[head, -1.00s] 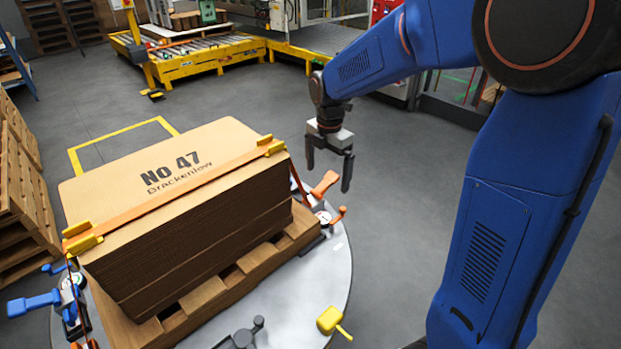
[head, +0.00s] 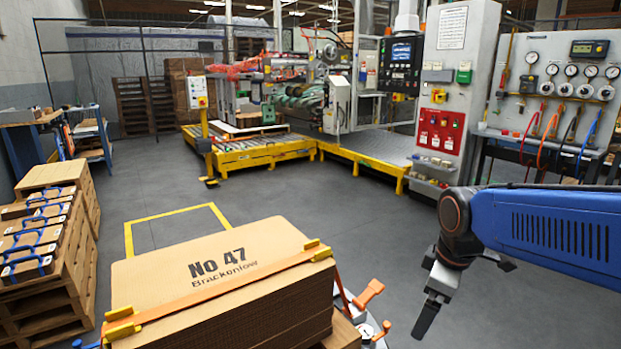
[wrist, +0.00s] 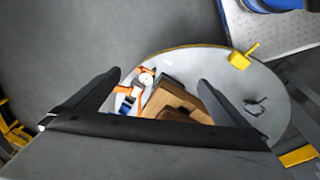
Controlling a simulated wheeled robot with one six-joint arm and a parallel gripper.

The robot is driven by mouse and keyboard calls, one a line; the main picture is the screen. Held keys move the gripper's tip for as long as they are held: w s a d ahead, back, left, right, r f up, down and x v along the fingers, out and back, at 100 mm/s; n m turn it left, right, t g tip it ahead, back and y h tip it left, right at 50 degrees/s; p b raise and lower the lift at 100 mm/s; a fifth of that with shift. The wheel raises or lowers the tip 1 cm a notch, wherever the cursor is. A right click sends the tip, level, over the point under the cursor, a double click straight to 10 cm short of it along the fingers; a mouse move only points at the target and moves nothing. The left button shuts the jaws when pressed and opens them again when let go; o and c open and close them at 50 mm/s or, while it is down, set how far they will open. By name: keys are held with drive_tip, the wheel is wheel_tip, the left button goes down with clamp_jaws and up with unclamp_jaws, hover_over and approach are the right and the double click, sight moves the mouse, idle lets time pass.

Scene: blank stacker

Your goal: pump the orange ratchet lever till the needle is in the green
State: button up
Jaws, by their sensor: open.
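The orange ratchet lever (head: 369,293) stands at the right end of the strapped cardboard stack (head: 215,255). A small round gauge (head: 366,331) sits just below it; its needle is too small to read. In the wrist view the orange lever (wrist: 124,90) and the pale gauge (wrist: 146,78) lie on the round grey table, between my fingers in the picture but well beyond them. My gripper (head: 437,290) hangs to the right of the lever, apart from it, with only part of its fingers showing. In the wrist view my gripper (wrist: 160,85) is open and empty.
An orange strap (head: 225,287) crosses the stack. A yellow-handled tool (wrist: 240,60) and a dark grey fitting (wrist: 256,106) are on the round table (wrist: 225,70). Pallets with boxes (head: 45,235) stand at left. Open grey floor lies behind the stack.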

drive_tip(key=s+d+m+t, duration=0.2)
drive_tip(key=s+d+m, duration=0.1)
drive_tip(key=s+m, duration=0.8)
drive_tip(key=shift+s+d+f, duration=0.3)
drive_tip(key=shift+s+f, duration=0.15)
drive_tip(key=shift+s, duration=0.65)
